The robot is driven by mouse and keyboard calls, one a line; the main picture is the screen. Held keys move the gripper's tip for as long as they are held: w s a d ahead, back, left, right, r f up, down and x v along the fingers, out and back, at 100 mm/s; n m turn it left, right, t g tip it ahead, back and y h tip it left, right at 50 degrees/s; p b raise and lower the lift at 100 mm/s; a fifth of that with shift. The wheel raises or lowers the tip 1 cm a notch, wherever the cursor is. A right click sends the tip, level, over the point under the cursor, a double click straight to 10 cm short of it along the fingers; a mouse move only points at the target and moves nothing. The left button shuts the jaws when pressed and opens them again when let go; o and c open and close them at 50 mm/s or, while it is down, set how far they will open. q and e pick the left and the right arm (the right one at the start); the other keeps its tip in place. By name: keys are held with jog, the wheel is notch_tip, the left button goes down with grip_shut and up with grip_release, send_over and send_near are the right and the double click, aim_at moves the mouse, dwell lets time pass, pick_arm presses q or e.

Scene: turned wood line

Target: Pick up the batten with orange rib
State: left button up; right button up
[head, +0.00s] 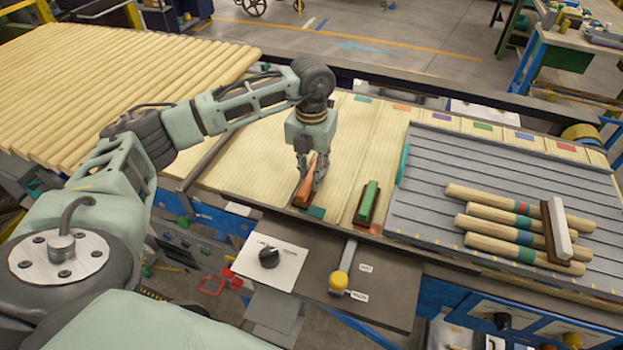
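The batten with orange rib (304,193) lies on the pale slatted wooden surface near its front edge, with a dark base under the orange rib. My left gripper (312,178) points down over its far part, with the fingers around the rib. The fingers hide that part, and I cannot tell whether they press on it. A batten with green rib (369,203) lies to the right, apart from the gripper. A batten with white rib (559,229) lies across several round wooden rods at the right. My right gripper is not in view.
The rods (490,214) with coloured bands lie on a grey slatted bed (430,180). A dark panel (375,280) with a black knob (269,257) and a yellow-capped lever (338,282) sits in front. Coloured patches line the surface's back edge. Wooden rods (110,80) fill the left.

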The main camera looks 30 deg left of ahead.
pick_arm(q)
grip_shut()
jog(key=shift+r, duration=0.15)
